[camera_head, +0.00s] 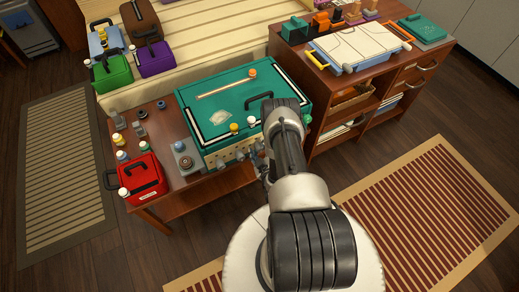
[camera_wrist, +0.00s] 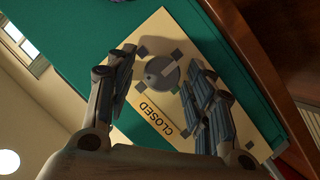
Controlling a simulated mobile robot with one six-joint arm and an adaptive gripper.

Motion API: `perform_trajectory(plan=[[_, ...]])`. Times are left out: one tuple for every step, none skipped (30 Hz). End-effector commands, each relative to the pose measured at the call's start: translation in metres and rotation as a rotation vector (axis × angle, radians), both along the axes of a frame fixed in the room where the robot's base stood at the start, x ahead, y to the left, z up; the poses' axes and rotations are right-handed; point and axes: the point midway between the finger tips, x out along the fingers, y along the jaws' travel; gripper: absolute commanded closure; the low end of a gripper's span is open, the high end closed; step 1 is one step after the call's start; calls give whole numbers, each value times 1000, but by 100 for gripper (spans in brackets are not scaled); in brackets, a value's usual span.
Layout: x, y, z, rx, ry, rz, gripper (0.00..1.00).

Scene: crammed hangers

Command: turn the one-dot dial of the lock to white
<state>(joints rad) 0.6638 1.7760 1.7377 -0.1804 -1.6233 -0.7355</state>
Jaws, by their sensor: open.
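The teal case (camera_head: 215,130) lies on the brown wooden table, with several grey dials (camera_head: 240,152) along its front side. The wrist view shows one round grey dial (camera_wrist: 162,74) on a cream plate (camera_wrist: 152,112) marked CLOSED, with small dark grey squares around it. My gripper (camera_wrist: 162,60) is open, with one finger on each side of this dial. I cannot tell whether the fingers touch it. No dots or white mark can be made out on the dials.
A red bag (camera_head: 143,180) stands on the table left of the case, near small bottles and knobs. Green (camera_head: 113,74) and purple (camera_head: 153,58) bags stand behind. A wooden cabinet (camera_head: 335,85) adjoins the case on the right. The floor in front holds a striped rug (camera_head: 435,200).

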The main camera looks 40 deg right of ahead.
Motion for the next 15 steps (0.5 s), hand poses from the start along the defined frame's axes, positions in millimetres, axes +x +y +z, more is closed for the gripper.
perform_trajectory(plan=[[0,0,0,0,1,-1,52],[0,0,0,0,1,-1,52],[0,0,0,0,1,-1,52],[0,0,0,0,1,-1,52],[0,0,0,0,1,-1,52],[0,0,2,0,1,-1,52],[0,0,4,0,1,-1,52],[0,0,6,0,1,-1,52],[0,0,11,0,0,0,52],[0,-1,16,0,0,-1,52],[1,-1,21,-1,-1,0,52],[0,-1,29,-1,-1,0,52],[1,-1,35,-1,-1,0,52],[1,-1,42,-1,-2,-1,52],[1,-1,50,-2,-2,-2,52]])
